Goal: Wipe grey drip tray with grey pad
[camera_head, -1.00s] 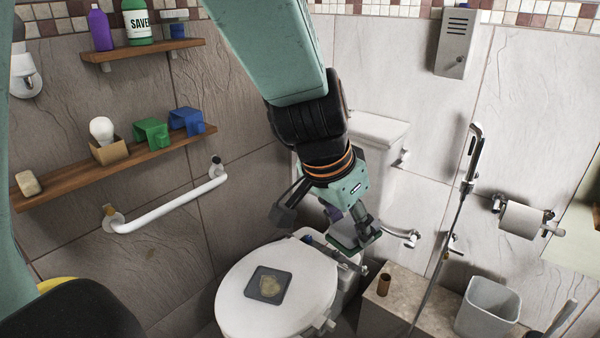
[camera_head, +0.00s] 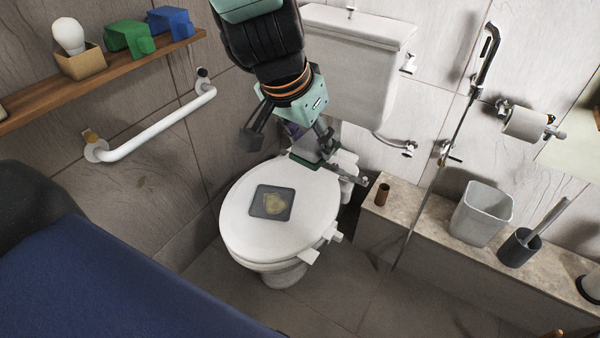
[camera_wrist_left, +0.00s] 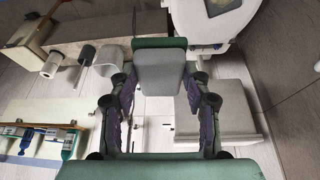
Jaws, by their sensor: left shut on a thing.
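The grey drip tray (camera_head: 257,207), a dark square with a yellowish stain on it, lies on the closed white toilet lid (camera_head: 240,230). Its edge also shows at the top of the wrist view (camera_wrist_left: 220,5). My left gripper (camera_head: 290,145) is behind and right of the tray, near the back of the lid. It is shut on the grey pad (camera_wrist_left: 160,78), a block with a green backing. In the head view only the pad's green part (camera_head: 310,161) shows clearly. The pad is apart from the tray. My right gripper is not in view.
The white cistern (camera_head: 355,65) stands behind my left gripper. A white grab rail (camera_head: 155,125) and a wooden shelf (camera_head: 120,72) are on the left wall. A stone ledge (camera_head: 430,220) at right holds a brown cylinder (camera_head: 383,194), a bin (camera_head: 482,212) and a brush holder (camera_head: 518,248).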

